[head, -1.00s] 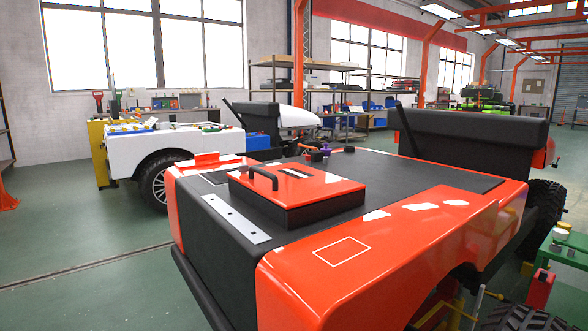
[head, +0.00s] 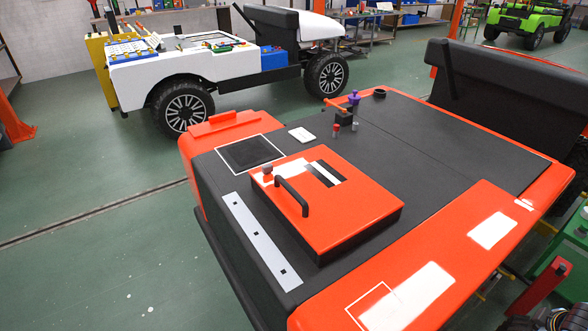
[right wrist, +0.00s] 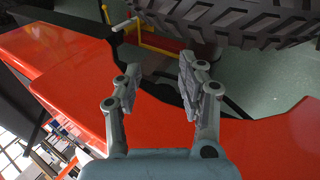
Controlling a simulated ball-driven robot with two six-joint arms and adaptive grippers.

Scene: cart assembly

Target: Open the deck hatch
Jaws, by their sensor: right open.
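The deck hatch (head: 345,205) is an orange-red lid on a black raised box, set on the cart's dark deck (head: 400,130). It lies flat and looks closed. A black bar handle (head: 291,196) stands on its near-left edge, with a small dark red knob (head: 267,172) beside it. My right gripper (right wrist: 158,82) shows only in the right wrist view, its two grey fingers apart and empty. It is beside the orange body (right wrist: 75,82), with a tyre (right wrist: 230,22) beyond the fingers. My left gripper is not in view.
A black seat back (head: 500,90) stands at the deck's far right. Small parts, including a purple-topped one (head: 354,98), stand on the deck behind the hatch. A white cart (head: 190,65) is at the back left. Green floor (head: 80,250) is clear at left.

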